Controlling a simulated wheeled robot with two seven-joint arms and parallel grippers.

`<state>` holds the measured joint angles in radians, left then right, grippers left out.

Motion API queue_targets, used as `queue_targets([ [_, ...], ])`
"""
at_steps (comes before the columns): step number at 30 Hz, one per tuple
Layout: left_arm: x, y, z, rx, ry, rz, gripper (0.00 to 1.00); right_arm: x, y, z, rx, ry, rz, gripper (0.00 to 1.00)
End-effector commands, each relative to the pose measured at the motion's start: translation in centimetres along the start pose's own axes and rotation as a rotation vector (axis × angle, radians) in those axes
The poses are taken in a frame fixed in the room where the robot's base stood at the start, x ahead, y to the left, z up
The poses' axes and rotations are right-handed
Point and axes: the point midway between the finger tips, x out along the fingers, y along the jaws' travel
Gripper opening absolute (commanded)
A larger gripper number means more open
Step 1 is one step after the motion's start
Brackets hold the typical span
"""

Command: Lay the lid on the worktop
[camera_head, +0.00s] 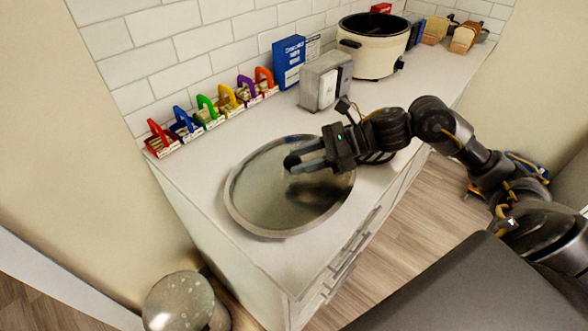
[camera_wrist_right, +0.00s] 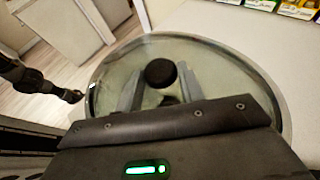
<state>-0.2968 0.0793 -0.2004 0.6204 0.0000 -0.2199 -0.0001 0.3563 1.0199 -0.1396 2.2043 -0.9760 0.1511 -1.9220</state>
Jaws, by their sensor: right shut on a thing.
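The lid (camera_head: 265,203) is a large round glass disc with a metal rim and a dark knob. It lies roughly level over the near-left part of the white worktop (camera_head: 385,183); I cannot tell whether its rim touches the surface. My right gripper (camera_head: 303,160) reaches in from the right and is shut on the lid's knob. In the right wrist view the lid (camera_wrist_right: 225,75) fills the middle, with the knob (camera_wrist_right: 160,73) between the two fingers. A dark arm part at that view's left edge looks like my left arm; its jaw state is unclear.
Several small coloured baskets (camera_head: 211,113) line the wall. A blue box (camera_head: 289,62), a grey toaster-like appliance (camera_head: 325,80) and a cream cooker (camera_head: 372,50) stand farther back. Bread (camera_head: 464,38) is at the far end. A round bin (camera_head: 182,303) stands beside the cabinet.

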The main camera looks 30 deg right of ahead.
Motion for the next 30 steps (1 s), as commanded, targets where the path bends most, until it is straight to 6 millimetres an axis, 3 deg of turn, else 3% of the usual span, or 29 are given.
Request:
queue_targets([
  [7, 0.1, -0.1, 0.2, 0.0, -0.002, -0.001, 0.5, 0.7, 0.2, -0.5, 0.001, -0.003, -0.002, 0.0],
  [15, 0.5, 0.0, 0.5, 0.0, -0.006, 0.0, 0.5, 2.1, 0.3, -3.4, 0.002, -0.003, -0.004, 0.0],
  [27, 0.9, 0.0, 0.5, 0.0, -0.006, 0.0, 0.5, 2.3, 0.3, -3.7, -0.001, -0.003, -0.004, 0.0],
  [28, 0.9, 0.0, 0.5, 0.0, -0.006, -0.001, 0.5, 2.3, 0.3, -3.8, 0.0, 0.0, -0.003, 0.39],
  [30, 0.7, 0.0, 0.4, 0.0, -0.005, -0.001, 0.5, 2.2, 0.3, -3.7, 0.001, 0.0, -0.003, 0.49],
])
